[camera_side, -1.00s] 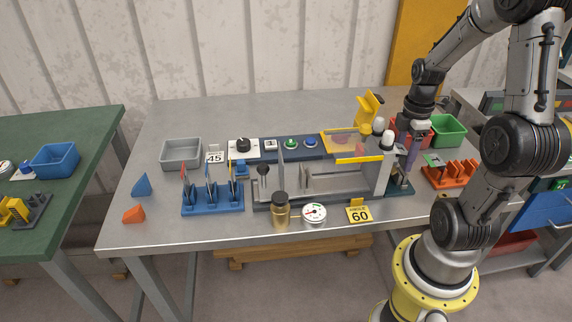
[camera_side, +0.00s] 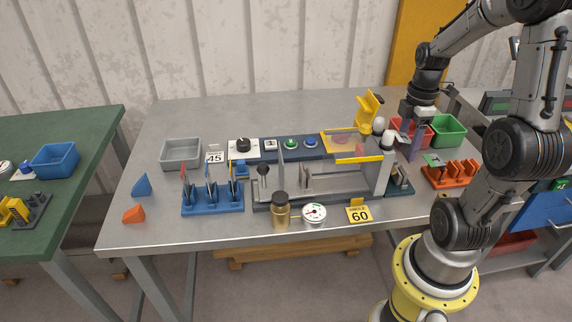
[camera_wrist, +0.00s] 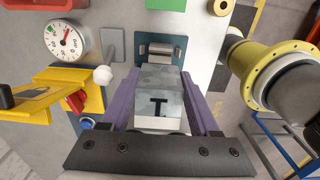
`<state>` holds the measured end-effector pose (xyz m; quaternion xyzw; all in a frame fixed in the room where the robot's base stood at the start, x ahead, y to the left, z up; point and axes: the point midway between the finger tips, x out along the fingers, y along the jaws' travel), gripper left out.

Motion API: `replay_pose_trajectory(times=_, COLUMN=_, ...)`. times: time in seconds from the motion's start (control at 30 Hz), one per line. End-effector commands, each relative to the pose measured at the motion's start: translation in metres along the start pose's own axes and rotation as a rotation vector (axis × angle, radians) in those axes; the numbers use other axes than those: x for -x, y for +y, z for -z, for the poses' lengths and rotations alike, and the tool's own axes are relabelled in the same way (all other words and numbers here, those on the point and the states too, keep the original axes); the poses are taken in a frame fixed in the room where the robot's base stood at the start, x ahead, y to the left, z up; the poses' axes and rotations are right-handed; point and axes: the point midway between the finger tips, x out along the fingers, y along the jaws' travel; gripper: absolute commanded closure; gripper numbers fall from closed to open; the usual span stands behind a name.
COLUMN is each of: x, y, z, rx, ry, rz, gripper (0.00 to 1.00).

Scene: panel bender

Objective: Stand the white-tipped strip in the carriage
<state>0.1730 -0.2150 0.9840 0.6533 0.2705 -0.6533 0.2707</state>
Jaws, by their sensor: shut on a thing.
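My gripper (camera_side: 413,150) hangs above the right end of the bender, between the bender's white ball knob and the red bin. In the wrist view its purple fingers (camera_wrist: 160,110) are shut on a grey block (camera_wrist: 158,88) with a dark I-shaped mark. A dark green fixture (camera_side: 401,187) stands below it at the bender's right end. The blue rack (camera_side: 213,203) holds upright strips at the left, apart from my gripper. One strip has a red tip (camera_side: 184,171), and the middle one (camera_side: 208,168) looks pale-tipped. I cannot tell which bender part is the carriage.
The bender bed (camera_side: 325,183) fills the middle, with a yellow guard bar (camera_side: 360,160) above it. An orange rack (camera_side: 452,176) and green bin (camera_side: 449,131) are at the right.

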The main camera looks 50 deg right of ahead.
Motion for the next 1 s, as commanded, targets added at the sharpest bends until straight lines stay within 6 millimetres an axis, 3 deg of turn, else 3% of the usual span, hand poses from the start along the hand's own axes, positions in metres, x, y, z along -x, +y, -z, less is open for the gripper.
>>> replay_pose_trajectory(times=0.37, x=0.006, y=0.001, z=0.000, rx=0.000, ry=0.000, rz=-0.002, gripper=0.62)
replay_pose_trajectory(times=0.47, x=0.022, y=0.002, z=0.000, rx=0.000, ry=-0.001, rz=-0.008, gripper=0.62)
replay_pose_trajectory(times=0.9, x=0.139, y=0.001, z=0.000, rx=0.000, ry=-0.001, rz=-0.006, gripper=0.62)
replay_pose_trajectory(times=0.93, x=0.146, y=0.001, z=0.000, rx=0.000, ry=-0.001, rz=-0.006, gripper=0.62)
replay_pose_trajectory(times=1.0, x=0.142, y=0.006, z=0.014, rx=0.008, ry=0.003, rz=0.001, gripper=0.62)
